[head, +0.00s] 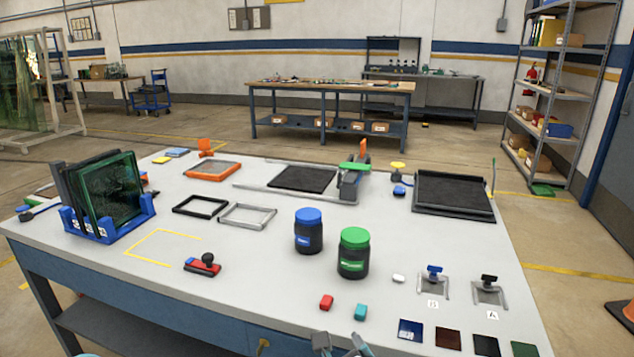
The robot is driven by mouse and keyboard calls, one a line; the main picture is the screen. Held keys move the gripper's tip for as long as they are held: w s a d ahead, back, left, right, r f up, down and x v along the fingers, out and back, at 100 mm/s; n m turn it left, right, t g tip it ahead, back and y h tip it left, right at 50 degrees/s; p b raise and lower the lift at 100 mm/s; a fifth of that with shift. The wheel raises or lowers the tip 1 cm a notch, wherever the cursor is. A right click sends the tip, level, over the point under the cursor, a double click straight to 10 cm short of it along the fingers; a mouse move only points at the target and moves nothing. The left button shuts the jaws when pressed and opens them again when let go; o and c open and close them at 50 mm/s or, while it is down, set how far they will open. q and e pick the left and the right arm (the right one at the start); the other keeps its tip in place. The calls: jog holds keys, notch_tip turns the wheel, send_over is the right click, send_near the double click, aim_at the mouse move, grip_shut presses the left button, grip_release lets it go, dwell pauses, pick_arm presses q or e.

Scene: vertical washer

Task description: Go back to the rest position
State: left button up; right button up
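A blue-lidded jar (309,231) and a green-lidded jar (353,253) stand upright on the table.
A blue rack (108,226) holds dark glass panes at the left. Shelves (550,90) stand behind right.

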jog(key=s+d+f+n+g+p, duration=0.2)
jog(key=d+f+n+g+p, duration=0.1)
jog(key=f+n, duration=0.4)
jog(key=s+d+f+n+g+p, duration=0.2)
jog(key=s+d+f+n, duration=0.15)
jog(key=f+n, duration=0.4)
jog(key=s+d+f+n+g+y+p, duration=0.1)
jog(key=s+f+n+g+p, duration=0.1)
jog(key=s+n, duration=0.4)
jog(key=s+d+f+n+g+y+p, duration=0.1)
jog(key=s+f+n+g, duration=0.3)
jog(key=s, duration=0.5)
notch_tip(320, 180, down, 3)
jog(key=shift+d+r+n+g+y+p, duration=0.2)
jog(key=shift+d+n+g+y+p, duration=0.25)
jog(key=shift+n, duration=0.7)
jog(key=shift+s+a, duration=0.1)
